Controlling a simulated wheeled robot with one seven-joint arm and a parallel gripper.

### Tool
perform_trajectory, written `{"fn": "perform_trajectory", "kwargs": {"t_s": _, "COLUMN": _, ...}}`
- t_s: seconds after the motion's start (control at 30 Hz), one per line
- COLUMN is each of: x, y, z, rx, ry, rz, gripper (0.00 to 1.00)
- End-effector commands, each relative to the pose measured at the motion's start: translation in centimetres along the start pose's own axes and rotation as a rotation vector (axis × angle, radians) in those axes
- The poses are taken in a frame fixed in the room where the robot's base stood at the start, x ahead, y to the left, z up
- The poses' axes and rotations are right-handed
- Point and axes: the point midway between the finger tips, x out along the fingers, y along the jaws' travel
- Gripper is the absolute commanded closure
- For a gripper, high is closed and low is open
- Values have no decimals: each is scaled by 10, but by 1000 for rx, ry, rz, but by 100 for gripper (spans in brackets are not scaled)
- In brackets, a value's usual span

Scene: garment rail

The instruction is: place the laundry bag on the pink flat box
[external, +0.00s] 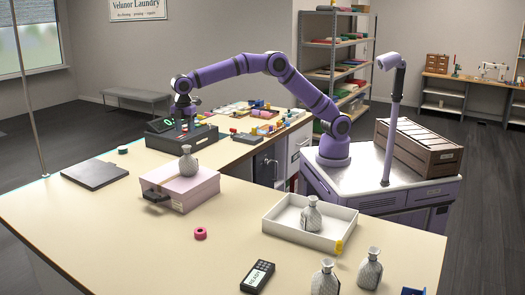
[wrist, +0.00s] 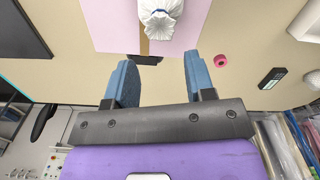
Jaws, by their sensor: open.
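A grey-white laundry bag (external: 187,163) with a tied neck stands upright on top of the pink flat box (external: 193,193). In the wrist view the bag (wrist: 160,20) shows at the top edge, resting on the pink box top (wrist: 112,28).
A similar bag (external: 311,214) stands in a white tray (external: 283,239); two more (external: 327,280) (external: 370,270) stand at the front right. A pink roll (external: 200,233), a handheld device (external: 258,277) and a dark flat slab (external: 94,174) lie on the table. The dark device (external: 182,139) sits behind.

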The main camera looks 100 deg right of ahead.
Motion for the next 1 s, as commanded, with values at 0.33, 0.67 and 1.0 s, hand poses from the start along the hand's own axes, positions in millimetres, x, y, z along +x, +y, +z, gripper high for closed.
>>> {"fn": "perform_trajectory", "kwargs": {"t_s": 0.33, "x": -12, "y": -1, "z": 1, "rx": 1, "ry": 0, "rz": 0, "gripper": 50}}
{"fn": "perform_trajectory", "kwargs": {"t_s": 0.67, "x": -76, "y": -39, "z": 48, "rx": 124, "ry": 35, "rz": 55, "gripper": 50}}
{"fn": "perform_trajectory", "kwargs": {"t_s": 1.0, "x": -146, "y": -118, "z": 138, "rx": 344, "ry": 103, "rz": 129, "gripper": 50}}
